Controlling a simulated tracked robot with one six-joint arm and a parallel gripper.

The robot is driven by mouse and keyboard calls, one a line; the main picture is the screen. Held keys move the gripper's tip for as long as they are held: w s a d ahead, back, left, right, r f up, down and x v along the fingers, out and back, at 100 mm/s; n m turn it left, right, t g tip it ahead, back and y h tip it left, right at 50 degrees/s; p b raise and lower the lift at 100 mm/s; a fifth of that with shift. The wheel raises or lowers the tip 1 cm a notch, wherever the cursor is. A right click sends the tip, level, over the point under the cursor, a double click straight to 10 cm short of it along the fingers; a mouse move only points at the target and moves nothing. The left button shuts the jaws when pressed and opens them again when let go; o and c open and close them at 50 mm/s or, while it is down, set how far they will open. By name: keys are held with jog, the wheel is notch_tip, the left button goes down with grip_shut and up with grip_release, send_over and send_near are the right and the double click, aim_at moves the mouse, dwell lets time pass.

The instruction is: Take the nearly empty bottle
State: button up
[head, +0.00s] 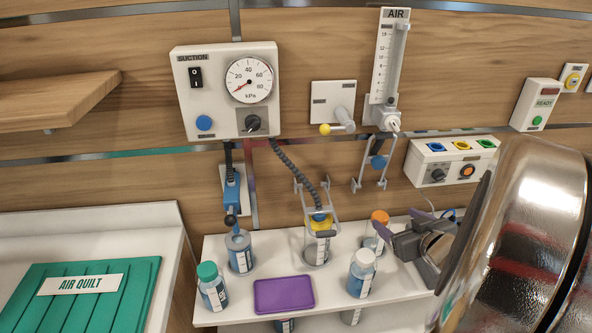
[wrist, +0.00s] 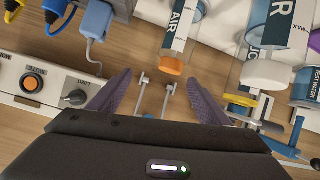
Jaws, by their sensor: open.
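Several bottles and jars stand on the white shelf. The orange-capped bottle (head: 379,218) at the back right looks mostly clear, its level partly hidden by my gripper. In the wrist view its orange cap (wrist: 171,66) lies just beyond the gap between my fingers. My gripper (head: 396,226) is open, empty and close beside this bottle; both purple fingers show in the wrist view (wrist: 160,84). A white-capped bottle (head: 361,275) with blue liquid stands in front. A green-capped bottle (head: 212,288) stands at the left front. A yellow-topped jar (head: 318,245) looks mostly clear.
A purple tray (head: 284,295) lies at the shelf (head: 225,318) front. Metal brackets (head: 372,180) and a hose (head: 295,165) are behind the bottles. A control box (head: 452,165) is at right.

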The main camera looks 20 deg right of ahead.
aim_at(372, 218)
jog(key=s+f+y, duration=0.1)
jog(key=s+a+f+t+y, duration=0.1)
jog(key=s, duration=0.1)
jog(key=shift+a, duration=0.15)
jog(key=shift+w+f, duration=0.1)
jog(key=x, duration=0.8)
jog(key=shift+w, duration=0.2)
dwell(0.4)
jog(key=shift+x, duration=2.6)
jog(key=shift+f, duration=0.1)
